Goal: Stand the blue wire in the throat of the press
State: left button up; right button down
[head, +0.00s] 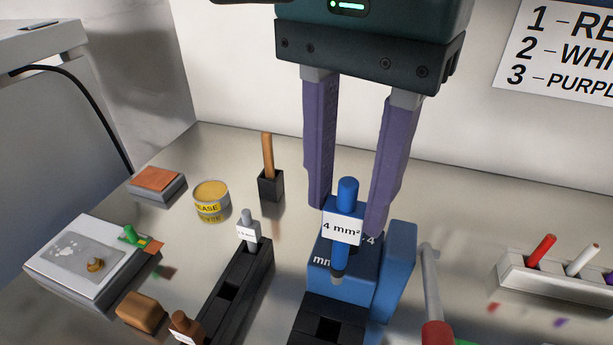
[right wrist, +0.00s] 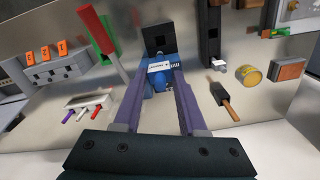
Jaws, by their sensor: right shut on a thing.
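The blue wire (head: 347,190) is upright between the purple fingers of my right gripper (head: 348,215), which is shut on it. It carries a white "4 mm²" label and has a dark and grey lower end. It also shows in the right wrist view (right wrist: 161,79). Behind it stands a blue block (head: 399,262) with a black part (head: 325,327) in front. My left gripper is not in view.
A pale rack (head: 520,275) with red, white and purple wires is at the right. A black rail (head: 235,285) with a grey labelled piece, a yellow tin (head: 211,200) and a black holder (head: 271,185) are at the left. The table behind the rack is clear.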

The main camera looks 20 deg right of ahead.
aim_at(336, 279)
notch_tip(336, 279, down, 10)
jog(key=shift+f+b, duration=0.2)
jog(key=shift+b, duration=0.35)
pick_arm(q)
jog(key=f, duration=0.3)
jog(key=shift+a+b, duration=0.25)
jog(key=shift+b, duration=0.15)
pick_arm(e)
notch_tip(336, 279, down, 5)
jog(key=shift+r, duration=0.2)
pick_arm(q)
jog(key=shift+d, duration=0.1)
pick_arm(e)
jog(key=shift+f, duration=0.1)
jog(key=shift+c, duration=2.3)
grip_release()
notch_tip(336, 279, up, 11)
jog(key=shift+a+r+p, duration=0.1)
jog(key=shift+p, duration=0.8)
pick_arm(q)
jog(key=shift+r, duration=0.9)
pick_arm(e)
jog(key=shift+r, duration=0.5)
